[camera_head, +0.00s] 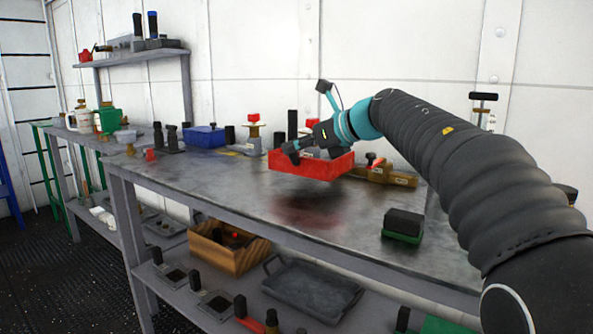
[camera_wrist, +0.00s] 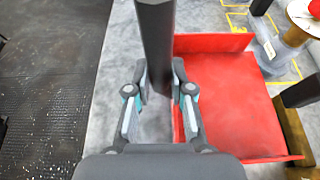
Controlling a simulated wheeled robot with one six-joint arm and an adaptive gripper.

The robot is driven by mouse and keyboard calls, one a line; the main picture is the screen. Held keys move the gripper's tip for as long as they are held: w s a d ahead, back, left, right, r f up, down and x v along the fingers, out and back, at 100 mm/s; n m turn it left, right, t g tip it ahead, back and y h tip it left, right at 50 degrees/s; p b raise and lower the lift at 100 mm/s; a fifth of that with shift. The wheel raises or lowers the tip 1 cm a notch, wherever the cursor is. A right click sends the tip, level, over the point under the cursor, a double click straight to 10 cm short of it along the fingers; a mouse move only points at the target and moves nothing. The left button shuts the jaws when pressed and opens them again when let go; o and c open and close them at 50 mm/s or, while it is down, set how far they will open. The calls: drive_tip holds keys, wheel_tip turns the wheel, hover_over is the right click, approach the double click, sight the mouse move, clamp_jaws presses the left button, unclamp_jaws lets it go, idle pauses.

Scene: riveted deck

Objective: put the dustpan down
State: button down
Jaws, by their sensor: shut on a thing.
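The red dustpan (camera_head: 322,167) is a shallow tray with raised walls. It hangs level a little above the grey workbench top, with a dark red smear of reflection below it. My gripper (camera_head: 293,148) reaches in from the right over the dustpan. In the wrist view my gripper (camera_wrist: 157,92) is shut on a dark upright bar, seemingly the handle, beside the red dustpan (camera_wrist: 235,100). Where the bar joins the pan is hidden.
The workbench (camera_head: 250,190) has clear space in front of and left of the dustpan. A black-topped green block (camera_head: 403,225) stands front right. A blue box (camera_head: 204,136) and black bottles stand further left.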

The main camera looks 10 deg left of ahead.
drive_tip(key=shift+d+f+b, duration=0.15)
drive_tip(key=shift+f+b, duration=0.35)
drive_tip(key=shift+f, duration=1.55)
drive_tip(key=shift+f, duration=0.1)
drive_tip(key=c, duration=1)
unclamp_jaws()
drive_tip(key=shift+c, duration=0.2)
